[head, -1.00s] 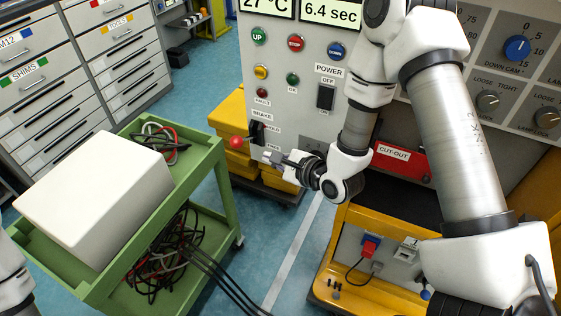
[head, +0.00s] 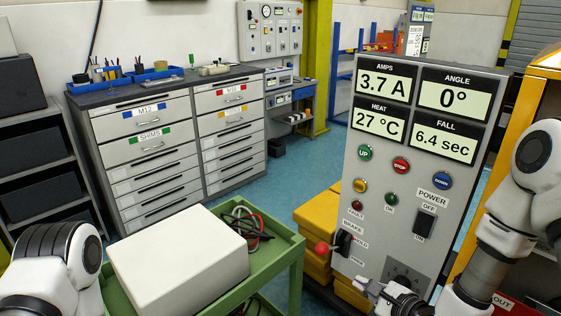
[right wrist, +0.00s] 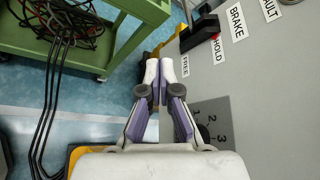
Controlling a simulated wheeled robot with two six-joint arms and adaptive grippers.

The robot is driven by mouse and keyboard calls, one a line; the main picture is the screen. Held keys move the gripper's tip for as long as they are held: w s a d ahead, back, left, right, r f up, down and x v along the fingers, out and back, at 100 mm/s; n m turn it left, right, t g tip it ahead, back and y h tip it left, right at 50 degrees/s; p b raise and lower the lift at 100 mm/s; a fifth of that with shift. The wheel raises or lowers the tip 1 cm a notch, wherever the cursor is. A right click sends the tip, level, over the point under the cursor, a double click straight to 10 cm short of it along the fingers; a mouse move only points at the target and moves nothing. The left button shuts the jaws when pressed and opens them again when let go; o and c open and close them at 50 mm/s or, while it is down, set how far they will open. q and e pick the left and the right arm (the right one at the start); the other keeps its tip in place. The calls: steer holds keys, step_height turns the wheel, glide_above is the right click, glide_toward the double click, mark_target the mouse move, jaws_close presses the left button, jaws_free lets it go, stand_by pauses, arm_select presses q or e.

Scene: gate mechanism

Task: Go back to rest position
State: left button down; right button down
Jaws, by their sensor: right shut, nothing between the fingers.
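My right gripper (head: 368,287) is low in front of the grey control panel (head: 395,215), just below the brake lever (head: 343,242) with its red knob (head: 322,248). In the right wrist view its two white fingertips (right wrist: 160,70) are together with nothing between them. The brake lever (right wrist: 199,31) lies ahead of the fingers there, apart from them, beside the HOLD label. Part of my left arm shows at the lower left of the head view; its gripper is out of the picture.
A green cart (head: 287,262) carries a white box (head: 180,258) and cables. Yellow bins (head: 318,213) stand left of the panel. Drawer cabinets (head: 150,150) line the back. The wrist view shows the cart (right wrist: 92,43) at upper left and blue floor below it.

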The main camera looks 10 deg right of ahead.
steer(key=s+a+f+n+g+h, duration=0.25)
steer(key=s+f+n+g, duration=0.4)
steer(key=s+f, duration=0.95)
steer(key=s+d+f+n+g+h, duration=0.1)
steer(key=s+d+f+n+g, duration=0.1)
steer(key=s+f+n+g, duration=0.4)
steer(key=s+n, duration=0.4)
steer(key=n, duration=0.5)
steer(key=shift+d+f+h, duration=0.35)
steer(key=shift+d+f, duration=0.05)
steer(key=shift+n, duration=0.25)
